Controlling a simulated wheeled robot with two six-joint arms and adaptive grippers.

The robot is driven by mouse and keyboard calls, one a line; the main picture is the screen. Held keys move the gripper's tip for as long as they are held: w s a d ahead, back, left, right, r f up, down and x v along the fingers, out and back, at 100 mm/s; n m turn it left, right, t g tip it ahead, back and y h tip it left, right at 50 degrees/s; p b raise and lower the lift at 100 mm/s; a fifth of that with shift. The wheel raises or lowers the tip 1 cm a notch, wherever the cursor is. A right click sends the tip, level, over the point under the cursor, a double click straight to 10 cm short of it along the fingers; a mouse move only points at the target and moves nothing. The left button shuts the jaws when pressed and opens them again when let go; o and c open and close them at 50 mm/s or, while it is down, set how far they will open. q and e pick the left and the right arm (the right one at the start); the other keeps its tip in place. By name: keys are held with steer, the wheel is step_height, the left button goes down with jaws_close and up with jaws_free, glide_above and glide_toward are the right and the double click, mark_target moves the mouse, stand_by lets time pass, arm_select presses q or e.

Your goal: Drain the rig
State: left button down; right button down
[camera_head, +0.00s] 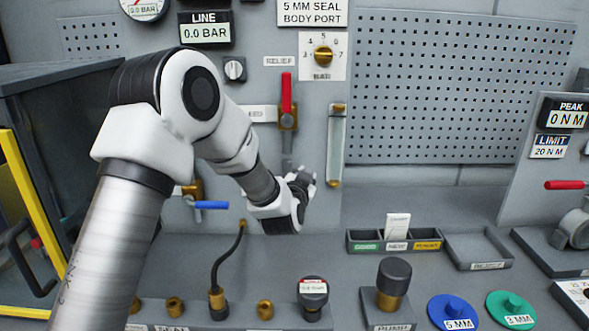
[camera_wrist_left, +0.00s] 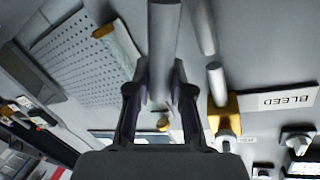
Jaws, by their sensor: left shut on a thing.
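My left gripper (camera_head: 302,186) is at the back panel, just below the bleed valve. In the left wrist view its fingers (camera_wrist_left: 162,85) are shut on a grey round bar (camera_wrist_left: 164,35); I cannot tell what it belongs to. The brass bleed valve (camera_head: 287,119) has its red lever (camera_head: 287,92) pointing up. The valve also shows in the wrist view (camera_wrist_left: 224,112), beside the fingers and not between them. A sight glass (camera_head: 336,147) with brass ends stands right of the gripper. A blue lever (camera_head: 211,205) lies level, partly behind my arm. My right gripper is not in view.
The line gauge display (camera_head: 205,29) reads 0.0 bar. A selector knob (camera_head: 323,54) is above the sight glass. On the bench are a black-topped pump (camera_head: 393,283), a small divided tray (camera_head: 363,247), a blue disc (camera_head: 453,311) and a green disc (camera_head: 510,308). The pegboard (camera_head: 450,85) is bare.

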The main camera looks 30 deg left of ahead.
arm_select(q)
steer(key=w+d+f+m+g+y+p, duration=0.2)
steer(key=d+f+m+g+p, duration=0.1)
steer(key=f+m+p, duration=0.4)
steer(key=shift+w+d+f+m+y+p, duration=0.35)
steer(key=shift+d+f+m, duration=0.4)
steer(key=shift+m, duration=0.85)
steer(key=c, duration=1)
jaws_free()
steer(key=shift+a+f, duration=0.1)
steer(key=v, duration=1.1)
steer(key=shift+s, duration=0.25)
